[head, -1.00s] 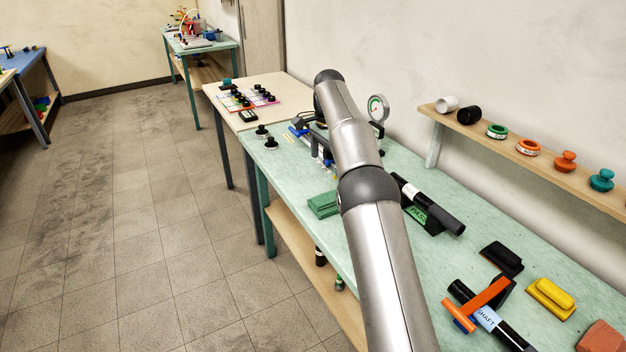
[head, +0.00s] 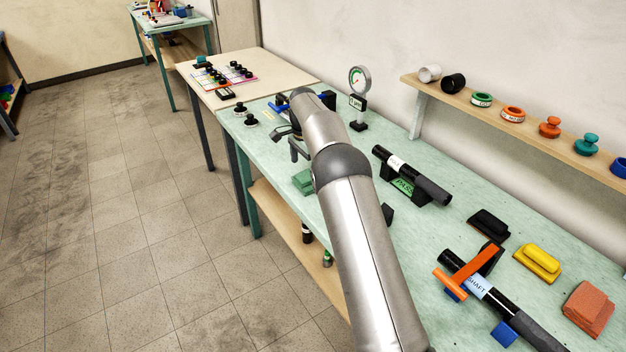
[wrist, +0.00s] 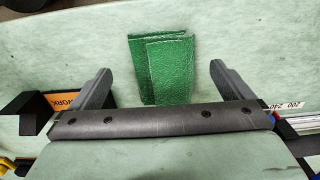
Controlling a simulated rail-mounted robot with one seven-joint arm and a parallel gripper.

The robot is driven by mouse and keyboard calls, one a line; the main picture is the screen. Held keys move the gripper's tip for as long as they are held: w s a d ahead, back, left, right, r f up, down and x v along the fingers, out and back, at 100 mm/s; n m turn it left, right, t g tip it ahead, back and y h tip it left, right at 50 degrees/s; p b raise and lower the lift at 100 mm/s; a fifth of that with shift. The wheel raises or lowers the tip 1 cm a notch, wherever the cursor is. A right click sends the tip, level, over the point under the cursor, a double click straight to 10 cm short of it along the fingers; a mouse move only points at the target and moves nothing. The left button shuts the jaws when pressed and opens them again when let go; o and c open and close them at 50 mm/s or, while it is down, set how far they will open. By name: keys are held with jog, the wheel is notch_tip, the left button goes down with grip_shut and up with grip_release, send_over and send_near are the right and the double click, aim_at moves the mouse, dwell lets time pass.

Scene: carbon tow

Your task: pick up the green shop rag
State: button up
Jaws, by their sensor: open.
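The green shop rag (wrist: 165,68) lies folded on the pale green bench in the wrist view. It looks like overlapping rectangular layers with a creased surface. In the head view the rag (head: 303,182) sits near the front edge of the bench, partly hidden by my arm. My gripper (wrist: 160,74) is open and empty, with one finger to each side of the rag and a gap between each finger and the cloth. In the head view my gripper (head: 293,143) is above the bench, just beyond the rag and partly hidden by my arm.
A dial gauge (head: 360,90) stands at the back. A black shaft on a stand (head: 412,175) lies right of my arm. A labelled shaft (head: 490,297), a yellow block (head: 538,262) and a black block (head: 488,224) are nearer. A wall shelf (head: 520,130) runs along the back.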

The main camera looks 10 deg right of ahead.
aim_at(306, 179)
jog(key=f+p, duration=0.1)
jog(key=f, duration=0.4)
jog(key=shift+d, duration=0.2)
jog(key=c, duration=1)
jog(key=shift+c, duration=0.2)
jog(key=shift+r, duration=0.1)
